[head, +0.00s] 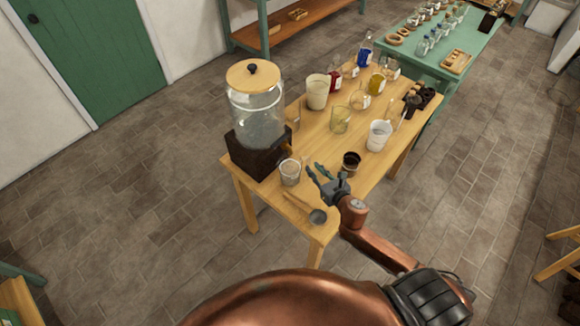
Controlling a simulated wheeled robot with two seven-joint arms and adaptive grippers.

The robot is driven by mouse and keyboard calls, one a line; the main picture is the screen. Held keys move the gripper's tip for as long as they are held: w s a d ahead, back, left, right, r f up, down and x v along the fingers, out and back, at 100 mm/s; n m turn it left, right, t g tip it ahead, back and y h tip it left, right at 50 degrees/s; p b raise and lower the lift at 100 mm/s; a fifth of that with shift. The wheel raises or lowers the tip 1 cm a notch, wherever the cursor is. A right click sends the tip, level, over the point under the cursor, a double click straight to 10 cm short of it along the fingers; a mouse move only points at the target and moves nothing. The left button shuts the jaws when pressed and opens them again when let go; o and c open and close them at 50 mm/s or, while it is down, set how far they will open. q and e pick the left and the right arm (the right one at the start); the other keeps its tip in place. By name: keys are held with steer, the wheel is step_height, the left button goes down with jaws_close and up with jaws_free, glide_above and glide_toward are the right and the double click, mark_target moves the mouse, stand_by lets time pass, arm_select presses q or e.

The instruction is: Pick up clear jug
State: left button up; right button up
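A clear, whitish jug (379,135) stands upright on the wooden table (312,137), right of its middle. My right gripper (318,178) is over the near part of the table, to the left of the jug and nearer to me, clearly apart from it. Its fingers look spread, with nothing held between them. A small dark green item (323,170) shows beside the fingers; I cannot tell what it is. My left gripper is not in view.
A large glass dispenser (257,118) with a wooden lid stands on a dark base at the table's left. A dark cup (351,161), a small glass (290,172) and a ladle (317,216) are near the gripper. Several glass vessels crowd the far side. A green table (425,60) stands behind.

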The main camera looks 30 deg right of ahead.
mark_target(309, 163)
steer(key=shift+w+d+f, duration=0.15)
steer(key=shift+w, duration=0.45)
steer(key=x, duration=0.2)
steer(key=shift+w, duration=0.3)
steer(key=shift+x, duration=0.8)
steer(key=c, duration=0.5)
jaws_close()
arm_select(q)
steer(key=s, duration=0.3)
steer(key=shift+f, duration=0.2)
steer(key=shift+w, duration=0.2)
arm_select(e)
steer(key=shift+f, duration=0.1)
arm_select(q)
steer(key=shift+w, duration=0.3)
